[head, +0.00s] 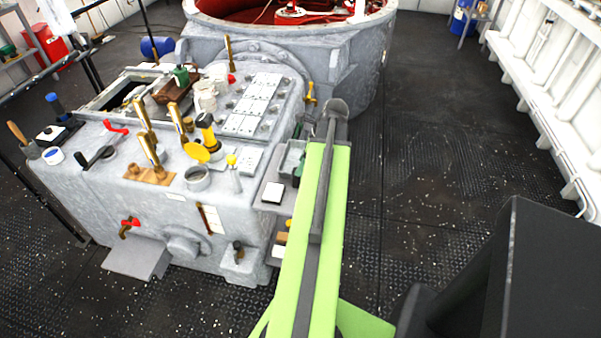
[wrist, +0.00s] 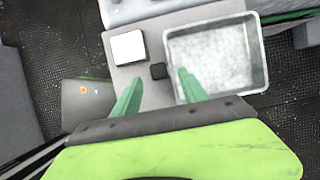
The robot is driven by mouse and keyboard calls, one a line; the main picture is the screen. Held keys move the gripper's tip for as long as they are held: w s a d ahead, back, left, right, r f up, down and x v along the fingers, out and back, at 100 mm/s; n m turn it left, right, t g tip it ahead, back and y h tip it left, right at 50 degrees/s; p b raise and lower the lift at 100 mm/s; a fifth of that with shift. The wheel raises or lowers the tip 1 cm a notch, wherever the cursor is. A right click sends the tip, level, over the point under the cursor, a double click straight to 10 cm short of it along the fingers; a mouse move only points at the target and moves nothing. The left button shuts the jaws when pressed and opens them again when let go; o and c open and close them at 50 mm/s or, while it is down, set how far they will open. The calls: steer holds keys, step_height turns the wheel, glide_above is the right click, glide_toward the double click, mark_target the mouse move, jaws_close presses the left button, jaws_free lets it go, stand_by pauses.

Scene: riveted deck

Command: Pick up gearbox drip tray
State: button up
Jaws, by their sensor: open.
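The drip tray is most likely the shallow grey metal tray (wrist: 225,62) at the upper right of the wrist view. It is rectangular, with a raised rim, and looks empty. In the head view the tray (head: 291,158) shows beside the grey gearbox housing (head: 120,215), partly covered by my arm. My gripper (wrist: 159,77) has two green fingers spread apart with nothing between them. The right finger overlaps the tray's left wall in the picture; I cannot tell whether it touches. The left finger is left of the tray, over the grey shelf.
A white square block (wrist: 128,47) and a small black block (wrist: 158,71) sit left of the tray on the shelf. A grey plate (wrist: 86,102) lies lower left. Levers and tools crowd the housing top. The dark deck (head: 430,150) at right is clear.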

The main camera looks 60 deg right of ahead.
steer(key=b+x, duration=0.3)
steer(key=x, duration=0.1)
steer(key=shift+w+a+f+b, duration=0.15)
steer(key=shift+f+b, duration=0.2)
steer(key=shift+r, duration=0.15)
jaws_close()
